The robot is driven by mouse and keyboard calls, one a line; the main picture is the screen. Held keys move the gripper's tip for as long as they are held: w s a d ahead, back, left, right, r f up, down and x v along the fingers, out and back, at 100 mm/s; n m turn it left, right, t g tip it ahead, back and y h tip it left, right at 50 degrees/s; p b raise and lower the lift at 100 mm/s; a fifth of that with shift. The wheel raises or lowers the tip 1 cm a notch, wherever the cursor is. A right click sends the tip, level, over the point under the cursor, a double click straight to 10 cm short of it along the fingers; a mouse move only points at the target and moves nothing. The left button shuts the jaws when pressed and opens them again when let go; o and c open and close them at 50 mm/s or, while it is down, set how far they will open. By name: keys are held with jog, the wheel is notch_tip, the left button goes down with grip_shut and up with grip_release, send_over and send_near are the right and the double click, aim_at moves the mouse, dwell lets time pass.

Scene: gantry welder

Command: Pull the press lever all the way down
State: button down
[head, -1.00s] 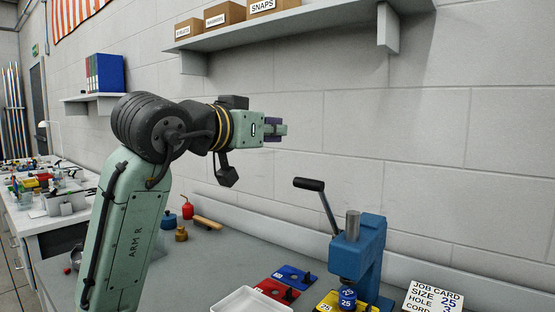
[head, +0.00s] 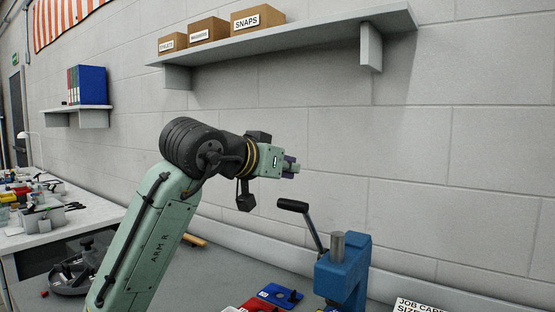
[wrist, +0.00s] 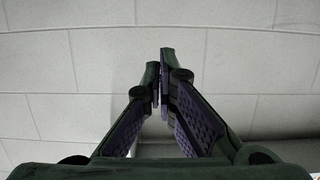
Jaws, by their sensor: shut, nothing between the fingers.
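The blue press (head: 343,272) stands on the grey bench at the lower right of the head view. Its lever (head: 312,228) is a thin metal rod that leans up and to the left, with a black handle (head: 292,206) at its raised end. My gripper (head: 295,166) is above the handle, apart from it, and points right. In the wrist view my gripper (wrist: 160,85) is shut with nothing between its fingertips, and only the wall shows beyond it. The press's lower part is cut off by the frame edge.
A shelf (head: 300,40) with labelled cardboard boxes hangs on the wall above. A job card (head: 415,306) is at the lower right. Red (head: 258,306) and blue (head: 280,295) trays lie left of the press. The wall (head: 440,160) stands close behind.

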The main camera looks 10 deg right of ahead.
jog(key=f, duration=0.1)
jog(key=f+p, duration=0.1)
jog(key=w+d+f, duration=0.1)
jog(key=shift+w+f+p, duration=0.1)
jog(key=shift+f+p, duration=0.2)
jog(key=shift+p, duration=0.1)
jog(key=shift+f, duration=0.35)
